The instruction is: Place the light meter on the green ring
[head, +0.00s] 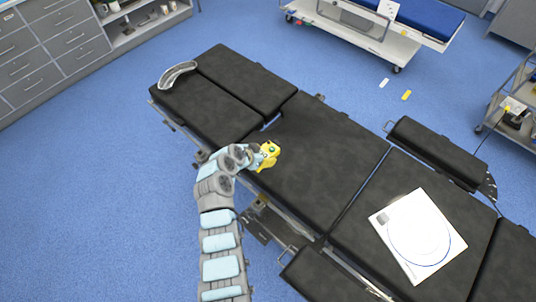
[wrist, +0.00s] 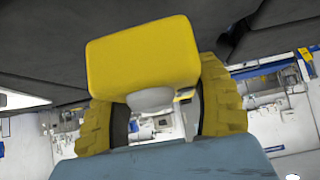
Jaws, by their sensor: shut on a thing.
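My gripper (head: 264,157) is over the near edge of the black operating table, at its middle section. It is shut on a yellow light meter (head: 271,149), which has a small green spot on top. In the wrist view the light meter (wrist: 142,55) is a rounded yellow block with a pale dome beneath, between my yellow ridged fingers (wrist: 160,105). It appears held above the pad. A thin ring (head: 391,250) that looks blue, not green, is drawn on a white board on the table's right section. The ring is empty and well apart from my gripper.
The white board (head: 404,263) has a small grey square at its upper left. A metal kidney dish (head: 178,74) lies at the table's far left end. The black pad (head: 318,150) between my gripper and the board is clear. A side armrest (head: 437,152) adjoins the table's far edge.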

